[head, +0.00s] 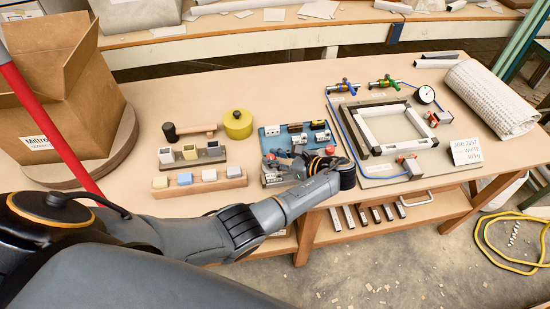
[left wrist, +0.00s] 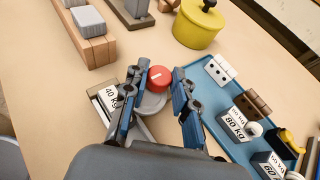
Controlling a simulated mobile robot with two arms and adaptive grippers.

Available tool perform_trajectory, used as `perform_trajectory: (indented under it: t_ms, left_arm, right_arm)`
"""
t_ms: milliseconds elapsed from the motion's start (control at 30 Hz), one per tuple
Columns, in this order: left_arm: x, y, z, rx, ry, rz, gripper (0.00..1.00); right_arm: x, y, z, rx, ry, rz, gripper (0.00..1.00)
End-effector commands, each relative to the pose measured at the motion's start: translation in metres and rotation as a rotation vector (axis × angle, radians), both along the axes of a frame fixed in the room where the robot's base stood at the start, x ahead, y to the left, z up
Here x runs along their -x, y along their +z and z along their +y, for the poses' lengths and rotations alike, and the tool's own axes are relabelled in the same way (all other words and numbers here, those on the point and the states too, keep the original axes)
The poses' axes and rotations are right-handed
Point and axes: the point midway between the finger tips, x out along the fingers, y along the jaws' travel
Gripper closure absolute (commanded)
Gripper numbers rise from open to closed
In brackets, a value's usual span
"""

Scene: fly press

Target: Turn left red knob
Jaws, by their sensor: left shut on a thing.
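The red knob (left wrist: 160,78) has a white mark on top and sits on a round grey base in the left wrist view. A block labelled "40 kg" (left wrist: 110,97) is beside it. My left gripper (left wrist: 158,86) is shut on the red knob, one finger on each side. In the head view my left gripper (head: 273,165) is low at the left front of the blue tray (head: 267,131). The red knob (head: 270,156) shows there only as a small spot, partly hidden by the fingers. My right gripper is in neither view.
The tray holds several blocks, one labelled "80 kg" (left wrist: 236,123). A yellow pot (head: 238,124), a mallet (head: 188,130) and wooden racks (head: 200,184) stand to the left. A frame rig (head: 393,128) with a gauge (head: 426,94) is at the right. The table's back middle is clear.

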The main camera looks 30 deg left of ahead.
Motion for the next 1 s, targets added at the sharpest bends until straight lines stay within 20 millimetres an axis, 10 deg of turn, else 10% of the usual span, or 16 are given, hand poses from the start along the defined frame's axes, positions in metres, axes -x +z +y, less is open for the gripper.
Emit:
perform_trajectory:
  t_ms: [200, 233, 333, 667, 1000]
  left_arm:
    - [0.000, 0.001, 0.001, -0.001, 0.001, -0.001, 1.00]
    - [0.000, 0.001, 0.001, -0.001, 0.001, -0.001, 0.69]
    - [0.000, 0.001, 0.001, -0.001, 0.000, -0.001, 0.50]
    - [0.000, 0.001, -0.002, 0.000, -0.001, 0.000, 0.50]
    - [0.005, 0.021, -0.049, 0.001, -0.001, -0.002, 0.50]
  right_arm:
    - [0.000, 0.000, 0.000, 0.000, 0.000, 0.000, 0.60]
    - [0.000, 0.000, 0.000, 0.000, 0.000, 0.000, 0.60]
    - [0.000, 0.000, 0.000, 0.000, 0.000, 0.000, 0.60]
    - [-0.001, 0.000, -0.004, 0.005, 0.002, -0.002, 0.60]
    - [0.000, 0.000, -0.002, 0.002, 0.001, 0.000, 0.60]
